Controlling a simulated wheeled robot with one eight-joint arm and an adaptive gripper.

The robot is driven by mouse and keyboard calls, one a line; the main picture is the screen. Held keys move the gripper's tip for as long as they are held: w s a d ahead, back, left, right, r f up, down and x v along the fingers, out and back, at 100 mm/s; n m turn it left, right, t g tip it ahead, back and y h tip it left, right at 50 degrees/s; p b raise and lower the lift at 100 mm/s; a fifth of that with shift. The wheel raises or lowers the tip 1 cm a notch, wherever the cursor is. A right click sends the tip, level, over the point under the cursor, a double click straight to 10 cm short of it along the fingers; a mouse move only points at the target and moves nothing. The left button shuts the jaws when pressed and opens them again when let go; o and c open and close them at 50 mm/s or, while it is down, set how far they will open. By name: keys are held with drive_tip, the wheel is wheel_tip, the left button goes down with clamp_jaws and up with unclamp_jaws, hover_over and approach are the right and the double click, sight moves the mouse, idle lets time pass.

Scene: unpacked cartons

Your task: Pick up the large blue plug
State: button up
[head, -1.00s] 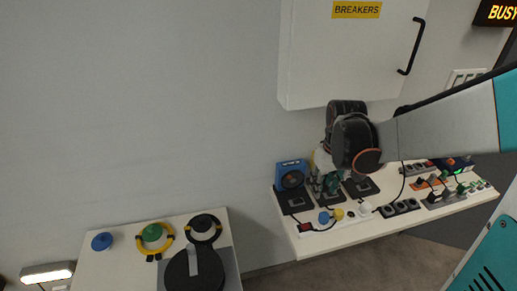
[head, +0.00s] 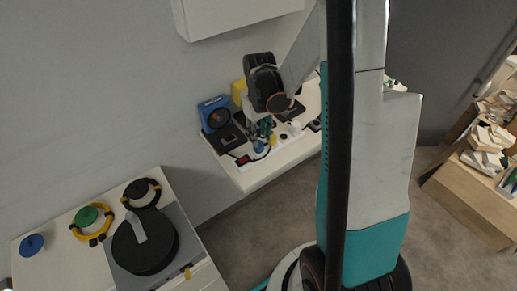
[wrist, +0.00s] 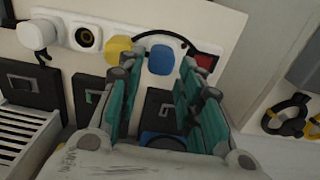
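A blue plug (wrist: 161,59) sits on a white power strip on the bench, beside a yellow plug (wrist: 118,48). It also shows in the head view (head: 259,146), just below my gripper (head: 264,128). In the wrist view my gripper (wrist: 157,68) is open, its two teal fingers spread apart with nothing held between them. The blue plug lies just beyond and between the fingertips; I cannot tell the exact gap. Another blue round plug-like piece (head: 31,244) lies on the left counter, far from my gripper.
A blue box (head: 214,115) with a round face and black sockets stand near my gripper. A red switch (wrist: 205,62) and black cable lie beside the blue plug. The left counter (head: 60,275) holds a green piece (head: 87,216) and a black disc (head: 145,245). A white cabinet hangs above.

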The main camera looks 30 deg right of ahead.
wheel_tip(320, 180, down, 5)
drive_tip(key=shift+f+b, duration=0.2)
drive_tip(key=shift+b, duration=1.05)
drive_tip(key=shift+a+r, duration=0.1)
clamp_jaws()
wheel_tip(320, 180, up, 20)
drive_tip(key=p, duration=0.7)
